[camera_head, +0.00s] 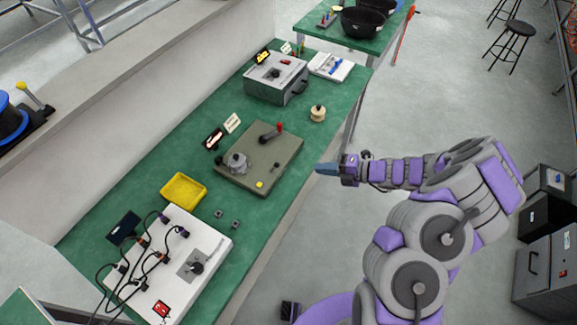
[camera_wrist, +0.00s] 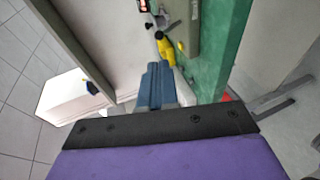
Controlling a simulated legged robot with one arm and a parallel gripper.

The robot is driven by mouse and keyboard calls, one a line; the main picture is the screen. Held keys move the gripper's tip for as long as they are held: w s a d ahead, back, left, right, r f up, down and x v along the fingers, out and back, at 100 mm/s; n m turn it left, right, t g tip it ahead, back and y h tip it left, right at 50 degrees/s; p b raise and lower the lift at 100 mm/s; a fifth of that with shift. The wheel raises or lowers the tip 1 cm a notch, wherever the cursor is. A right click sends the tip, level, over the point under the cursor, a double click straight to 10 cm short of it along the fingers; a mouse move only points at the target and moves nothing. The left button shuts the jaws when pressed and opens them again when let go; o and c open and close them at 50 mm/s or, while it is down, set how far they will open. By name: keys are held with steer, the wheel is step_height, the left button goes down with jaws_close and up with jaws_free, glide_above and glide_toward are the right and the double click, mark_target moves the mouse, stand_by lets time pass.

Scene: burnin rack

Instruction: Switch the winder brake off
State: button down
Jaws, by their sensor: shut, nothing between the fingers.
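An olive-grey plate (camera_head: 244,180), which looks like the winder, lies on the green bench. It carries a round grey hub (camera_head: 237,162), a dark lever with a red tip (camera_head: 279,127), a small dark switch-like part (camera_head: 277,166) and a yellow spot (camera_head: 259,184). I cannot tell which part is the brake or how it is set. My gripper (camera_head: 327,169) is shut and empty, to the right of the plate, beyond the bench's front edge and apart from the plate. Its blue-grey fingers (camera_wrist: 154,86) also show together in the wrist view.
A grey box (camera_head: 270,92) and a cream spool (camera_head: 317,114) stand behind the plate. A yellow tray (camera_head: 184,189) and a white panel with cables (camera_head: 205,235) lie in front of it. The bench (camera_head: 170,152) has clear surface left of the plate.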

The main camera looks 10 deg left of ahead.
steer(key=b, duration=0.4)
glide_toward(274, 168)
steer(key=a, duration=0.2)
steer(key=w+a, duration=0.1)
steer(key=a, duration=0.1)
steer(key=shift+w+a, duration=0.1)
steer(key=shift+a, duration=0.2)
steer(key=shift+r+p, duration=0.1)
steer(key=shift+p, duration=0.3)
